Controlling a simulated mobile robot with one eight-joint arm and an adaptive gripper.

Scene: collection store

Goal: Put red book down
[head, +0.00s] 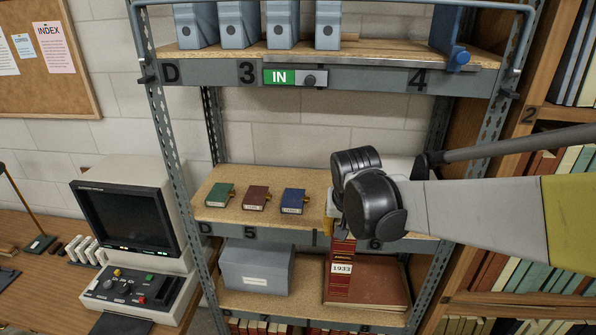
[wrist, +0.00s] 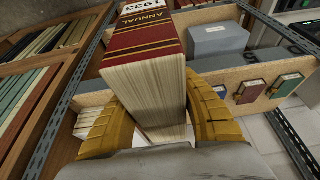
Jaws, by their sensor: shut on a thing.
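The red book has gold bands and a white label reading 1933. In the head view its spine (head: 341,285) hangs below my gripper (head: 335,222), in front of the shelf rack. In the wrist view the red book (wrist: 146,38) fills the space between the yellow fingers of my gripper (wrist: 160,98), with its pale page edges facing the camera. My gripper is shut on it. My wrist hides the top of the book in the head view, and I cannot tell whether its lower end touches anything.
The middle shelf (head: 260,215) holds small green (head: 220,195), dark red (head: 257,198) and blue (head: 293,201) books. The lower shelf holds a grey box (head: 257,268) and a large brown volume (head: 385,282). A full bookcase (head: 543,142) stands right; a monitor (head: 127,215) stands left.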

